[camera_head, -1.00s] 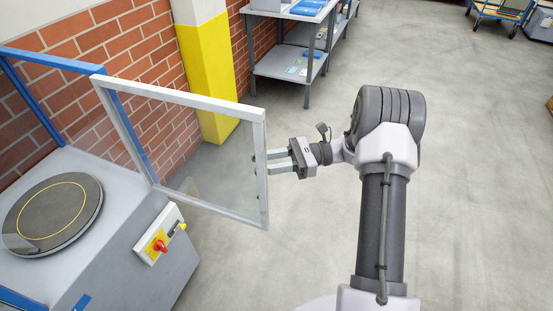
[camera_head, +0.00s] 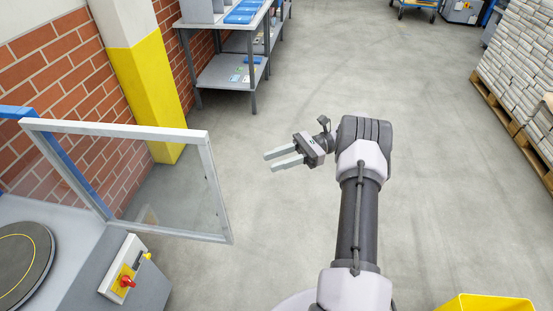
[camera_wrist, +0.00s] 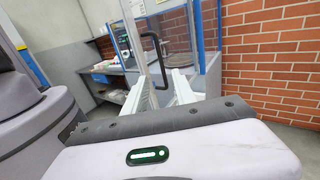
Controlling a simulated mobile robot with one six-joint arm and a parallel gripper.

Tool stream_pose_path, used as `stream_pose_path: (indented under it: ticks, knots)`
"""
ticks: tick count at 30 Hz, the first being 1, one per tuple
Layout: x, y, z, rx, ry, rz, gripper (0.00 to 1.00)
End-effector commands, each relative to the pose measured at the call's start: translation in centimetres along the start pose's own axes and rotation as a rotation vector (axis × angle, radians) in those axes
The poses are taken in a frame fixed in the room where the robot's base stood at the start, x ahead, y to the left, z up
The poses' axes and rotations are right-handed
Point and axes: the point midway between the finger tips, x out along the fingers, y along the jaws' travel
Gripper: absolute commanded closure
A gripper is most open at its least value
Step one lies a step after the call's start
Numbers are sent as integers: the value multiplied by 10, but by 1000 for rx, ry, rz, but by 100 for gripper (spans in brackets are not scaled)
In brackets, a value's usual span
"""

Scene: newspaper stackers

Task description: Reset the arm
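My gripper (camera_head: 284,158) is in the middle of the head view, at the end of my arm. Its two fingers are apart with nothing between them, and they point left. They are clear of the framed glass door (camera_head: 215,190), which stands swung open to the left. In the wrist view, my gripper's fingers (camera_wrist: 162,92) show spread apart, with the door's dark handle (camera_wrist: 154,52) beyond them.
A machine with a round turntable (camera_head: 22,262) and a red-knobbed control box (camera_head: 124,276) is at lower left. A yellow-and-white pillar (camera_head: 148,90) and a shelf table (camera_head: 225,70) stand behind. Newspaper stacks (camera_head: 525,62) are at right. A yellow bin (camera_head: 485,304) is at lower right. The middle floor is clear.

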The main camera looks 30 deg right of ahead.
Motion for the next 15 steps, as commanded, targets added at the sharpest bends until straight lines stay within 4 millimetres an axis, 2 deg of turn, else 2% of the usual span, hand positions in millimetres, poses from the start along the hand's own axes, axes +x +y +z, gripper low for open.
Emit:
stream_pose_path:
  ticks: [5, 8, 11, 14, 15]
  knots:
    - [0, 0, 0, 0, 0, 1, 68]
    - [11, 2, 10, -23, 39, 37, 68]
    - [48, 16, 42, -111, 185, 169, 68]
    - [98, 49, 79, -258, 409, 347, 68]
    - [116, 66, 90, -326, 501, 411, 68]
